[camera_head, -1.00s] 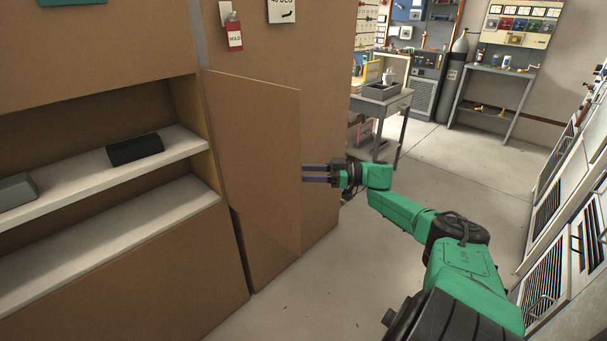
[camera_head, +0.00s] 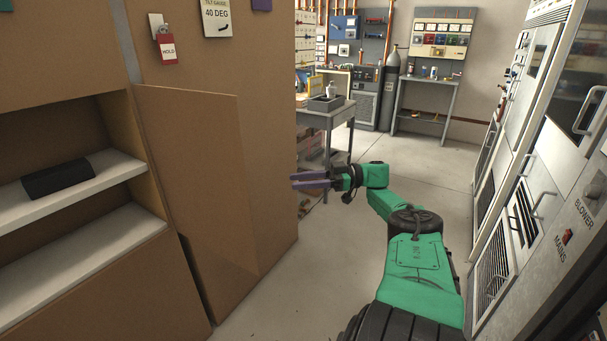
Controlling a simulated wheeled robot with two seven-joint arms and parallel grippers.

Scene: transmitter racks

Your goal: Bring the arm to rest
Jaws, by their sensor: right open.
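My right arm (camera_head: 418,265) is green and black and reaches forward from the lower right. My right gripper (camera_head: 298,180) points left with its two purple-grey fingers apart and nothing between them. In the picture it lies at the right edge of the brown cabinet (camera_head: 110,290); a gap to the cabinet is hard to judge. My left gripper is not in view.
A brown panel (camera_head: 195,180) stands out from the cabinet front. A dark block (camera_head: 57,178) lies on the cabinet's upper shelf (camera_head: 100,181). Grey racks with handles (camera_head: 530,200) line the right. A small table (camera_head: 333,117) stands ahead. Floor (camera_head: 450,180) between is clear.

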